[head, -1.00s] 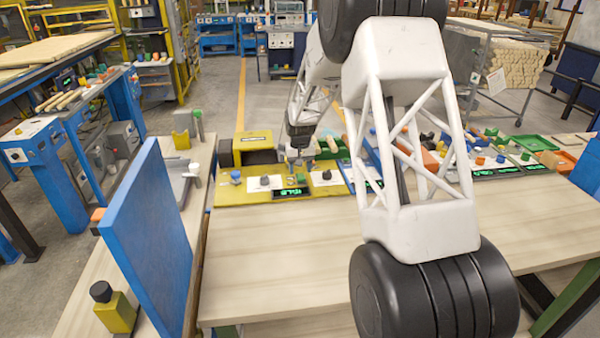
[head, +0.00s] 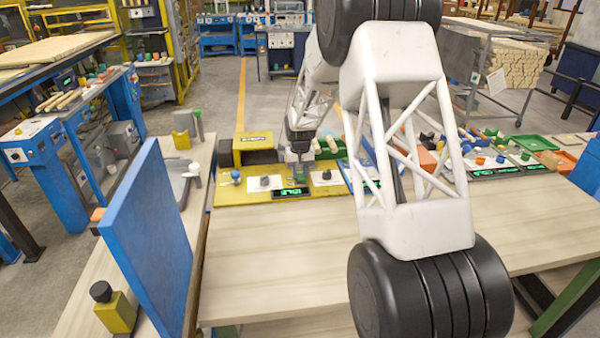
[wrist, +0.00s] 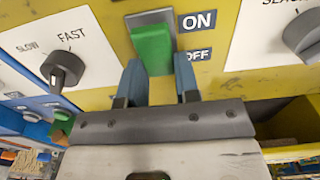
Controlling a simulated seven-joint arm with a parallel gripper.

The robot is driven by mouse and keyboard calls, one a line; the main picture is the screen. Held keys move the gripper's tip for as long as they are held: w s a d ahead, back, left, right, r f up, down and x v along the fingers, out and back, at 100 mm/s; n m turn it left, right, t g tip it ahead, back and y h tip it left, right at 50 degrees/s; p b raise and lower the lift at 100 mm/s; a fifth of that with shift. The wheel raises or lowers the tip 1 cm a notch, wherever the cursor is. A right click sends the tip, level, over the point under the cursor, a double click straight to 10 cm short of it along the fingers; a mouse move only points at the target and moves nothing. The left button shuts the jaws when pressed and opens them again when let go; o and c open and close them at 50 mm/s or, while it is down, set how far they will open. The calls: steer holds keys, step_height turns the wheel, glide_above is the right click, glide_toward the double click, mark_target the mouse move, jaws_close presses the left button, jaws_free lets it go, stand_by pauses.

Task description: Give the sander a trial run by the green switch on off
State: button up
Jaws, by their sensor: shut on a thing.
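The green switch (wrist: 152,50) sits on a grey plate on the yellow panel (wrist: 112,20), beside ON and OFF labels in the wrist view. My gripper (wrist: 157,66) has one finger on each side of the switch and is shut on it. In the head view my gripper (head: 299,160) is down at the yellow panel (head: 228,196), and the switch is hard to make out there. The panel belongs to a yellow machine with a raised housing (head: 254,140). Its green-lit display (head: 292,192) seems to read IDLE.
A dark SLOW/FAST knob (wrist: 64,69) is left of the switch, and another grey knob (wrist: 302,36) is to the right. A blue upright board (head: 150,245) stands left of the table. Other panels and loose parts lie to the right. The front table top (head: 275,260) is clear.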

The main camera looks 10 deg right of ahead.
mark_target(301, 178)
steer(key=shift+s+t, duration=0.1)
steer(key=shift+t, duration=0.2)
steer(key=shift+s+r+t, duration=0.15)
steer(key=shift+t, duration=0.75)
steer(key=shift+s+r+t, duration=0.1)
steer(key=shift+t, duration=0.8)
steer(key=o, duration=0.9)
steer(key=shift+r, duration=0.1)
steer(key=shift+v, duration=3.8)
